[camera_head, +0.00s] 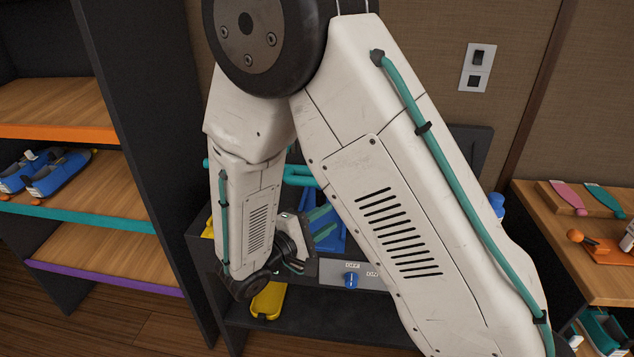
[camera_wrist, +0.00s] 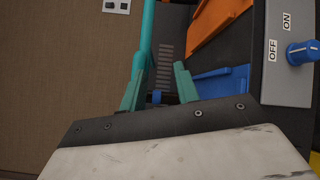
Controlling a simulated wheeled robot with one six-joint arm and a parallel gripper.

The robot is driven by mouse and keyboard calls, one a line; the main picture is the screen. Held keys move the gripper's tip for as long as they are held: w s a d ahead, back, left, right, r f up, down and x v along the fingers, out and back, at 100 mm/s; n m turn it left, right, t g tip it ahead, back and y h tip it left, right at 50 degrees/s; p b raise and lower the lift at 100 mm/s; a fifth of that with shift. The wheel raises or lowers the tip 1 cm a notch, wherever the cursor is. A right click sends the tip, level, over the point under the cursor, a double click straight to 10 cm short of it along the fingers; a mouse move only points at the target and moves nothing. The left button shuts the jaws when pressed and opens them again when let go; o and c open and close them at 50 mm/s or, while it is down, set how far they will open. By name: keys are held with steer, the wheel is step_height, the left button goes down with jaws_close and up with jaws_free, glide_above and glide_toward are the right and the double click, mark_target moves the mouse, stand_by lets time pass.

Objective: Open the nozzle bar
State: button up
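A teal bar (camera_head: 300,176) runs across behind my arm in the head view. It also shows in the wrist view as an upright teal pipe (camera_wrist: 147,40); I cannot tell for sure that it is the nozzle bar. My gripper (camera_head: 322,223) is at the machine, below the bar and partly hidden by my arm. In the wrist view its two teal fingers (camera_wrist: 159,86) are apart. The pipe meets the left finger in the picture; I cannot tell if they touch. A small blue and dark part (camera_wrist: 157,97) shows between the fingers.
A grey panel (camera_head: 327,272) with OFF and ON labels carries a blue knob (camera_head: 351,281). Blue (camera_wrist: 226,80) and orange (camera_wrist: 220,16) parts are right of my fingers in the wrist view. Shelves (camera_head: 60,180) stand left, a wooden table (camera_head: 570,240) right. A yellow tray (camera_head: 267,300) is below.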

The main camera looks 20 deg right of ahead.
mark_target(314, 185)
steer(key=w+a+r+m+t, duration=0.2)
steer(key=w+a+t, duration=0.1)
steer(key=w+t, duration=0.2)
steer(key=shift+y, duration=0.3)
steer(key=x, duration=0.7)
steer(key=shift+w+r, duration=0.2)
steer(key=shift+w, duration=0.2)
jaws_close()
